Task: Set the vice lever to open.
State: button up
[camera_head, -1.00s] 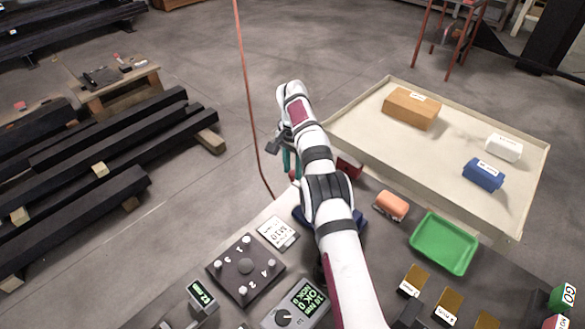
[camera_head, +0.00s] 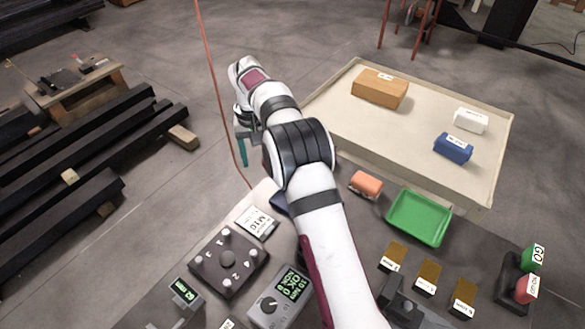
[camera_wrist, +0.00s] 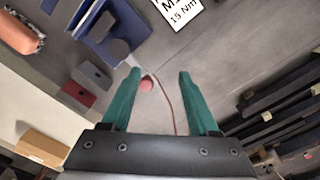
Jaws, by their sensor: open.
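The blue vice (camera_wrist: 100,38) is at the upper left of the wrist view. A grey rod, which looks like its lever, ends in a red ball knob (camera_wrist: 147,83). In the head view my arm hides most of the vice, and only a blue part (camera_head: 281,203) shows. My gripper (camera_wrist: 160,74) is open, with its teal fingers apart and nothing held. In the wrist view the knob appears between the fingers, nearer the left one; I cannot tell whether they touch. In the head view a teal finger (camera_head: 242,150) hangs left of my wrist, past the table edge.
A grey and red block (camera_wrist: 88,88) is beside the vice. A 15 Nm card (camera_head: 257,222), a numbered plate (camera_head: 229,259) and a green tray (camera_head: 419,218) are on the bench. A large beige tray (camera_head: 490,190) holds several boxes. Open floor lies beyond the bench.

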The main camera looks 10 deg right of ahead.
notch_tip(320, 180, up, 10)
jog(key=s+d+r+m, duration=0.1)
jog(key=s+d+r, duration=0.1)
jog(key=s, duration=0.8)
jog(key=s+d+r+m+y, duration=0.1)
jog(key=s+d+r, duration=0.2)
jog(key=s, duration=0.8)
notch_tip(320, 180, up, 2)
jog(key=shift+d+r+m, duration=0.15)
jog(key=shift+d+m, duration=0.15)
jog(key=shift+d, duration=0.05)
